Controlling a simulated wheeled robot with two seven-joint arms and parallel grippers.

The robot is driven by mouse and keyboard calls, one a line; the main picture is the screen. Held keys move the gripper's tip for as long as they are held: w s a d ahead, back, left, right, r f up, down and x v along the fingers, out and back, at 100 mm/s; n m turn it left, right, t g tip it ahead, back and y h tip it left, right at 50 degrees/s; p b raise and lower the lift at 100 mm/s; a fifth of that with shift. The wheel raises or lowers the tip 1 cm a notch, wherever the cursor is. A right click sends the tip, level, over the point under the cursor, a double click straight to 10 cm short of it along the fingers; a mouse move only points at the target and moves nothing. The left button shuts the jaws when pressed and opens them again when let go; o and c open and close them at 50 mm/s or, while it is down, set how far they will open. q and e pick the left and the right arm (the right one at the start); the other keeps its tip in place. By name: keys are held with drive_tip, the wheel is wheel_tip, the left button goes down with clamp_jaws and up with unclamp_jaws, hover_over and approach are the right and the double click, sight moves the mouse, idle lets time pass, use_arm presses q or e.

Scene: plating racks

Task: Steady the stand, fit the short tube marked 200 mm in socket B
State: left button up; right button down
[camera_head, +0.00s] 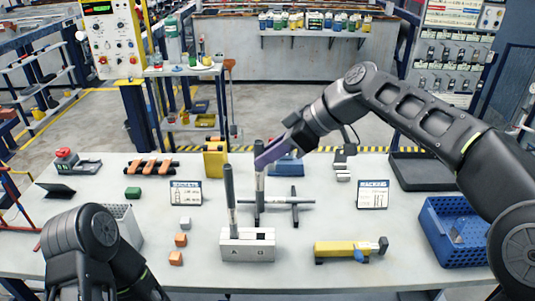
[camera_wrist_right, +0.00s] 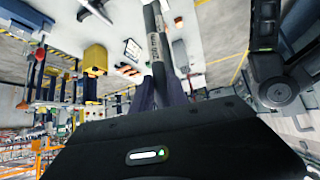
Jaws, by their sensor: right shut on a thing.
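The stand is a pale grey block (camera_head: 247,250) marked A and B at the front middle of the table. A dark grey tube (camera_head: 231,200) stands nearly upright in its left socket, A. The right socket, B, shows a dark top with no tube standing in it. My right gripper (camera_head: 264,156) is shut on another grey tube (camera_head: 259,185), held upright behind the stand. In the right wrist view this tube (camera_wrist_right: 157,45) runs between the fingers and carries a printed band too small to read. My left arm is at the lower left; its gripper is out of view.
Dark bars (camera_head: 294,203) lie crossed behind the stand. A yellow and grey tool (camera_head: 345,250) lies to the right, before a blue crate (camera_head: 455,205). Orange blocks (camera_head: 180,240) lie to the left. Two small signs stand behind. The table's front edge is close.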

sight(259, 179)
wheel_tip(259, 179, down, 4)
idle(0.7)
